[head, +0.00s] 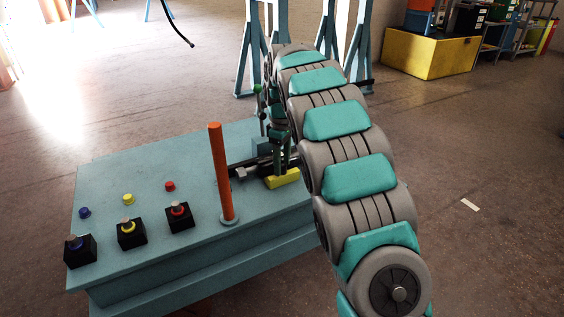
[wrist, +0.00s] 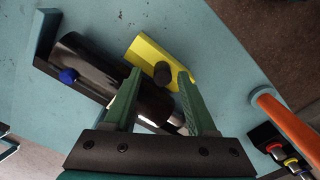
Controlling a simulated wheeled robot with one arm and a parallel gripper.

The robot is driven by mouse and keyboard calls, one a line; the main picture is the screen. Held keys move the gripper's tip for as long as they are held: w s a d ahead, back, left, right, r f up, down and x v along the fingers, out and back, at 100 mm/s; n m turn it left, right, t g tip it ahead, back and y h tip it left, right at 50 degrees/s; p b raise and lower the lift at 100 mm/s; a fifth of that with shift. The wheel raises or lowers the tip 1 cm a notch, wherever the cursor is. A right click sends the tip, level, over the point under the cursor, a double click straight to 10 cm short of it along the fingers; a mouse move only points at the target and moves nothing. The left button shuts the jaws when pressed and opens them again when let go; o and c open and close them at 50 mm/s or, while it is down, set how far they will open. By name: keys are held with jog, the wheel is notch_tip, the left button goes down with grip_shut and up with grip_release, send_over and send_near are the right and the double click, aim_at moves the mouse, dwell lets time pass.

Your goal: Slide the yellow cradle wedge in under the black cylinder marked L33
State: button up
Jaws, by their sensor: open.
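The yellow cradle wedge (wrist: 146,50) lies on the teal bench beside the black cylinder, with a dark round knob (wrist: 161,72) on it. In the head view the wedge (head: 284,179) shows just below my gripper. The black cylinder (wrist: 84,62) lies on its side with a blue cap on it; no L33 mark is readable. My gripper (wrist: 160,77) is open, its green fingers on either side of the knob in the picture; contact cannot be told. The left finger hides part of the cylinder. In the head view my gripper (head: 281,150) is partly hidden by my arm.
An orange post (head: 221,172) stands upright on the bench (head: 150,180), left of the wedge. Several black boxes with coloured rings (head: 131,233) line the bench's front left, with small coloured caps behind them. The bench's back left is bare.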

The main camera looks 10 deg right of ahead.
jog(key=shift+r, duration=0.1)
notch_tip(320, 180, up, 7)
jog(key=shift+f, duration=0.1)
jog(key=shift+r, duration=0.35)
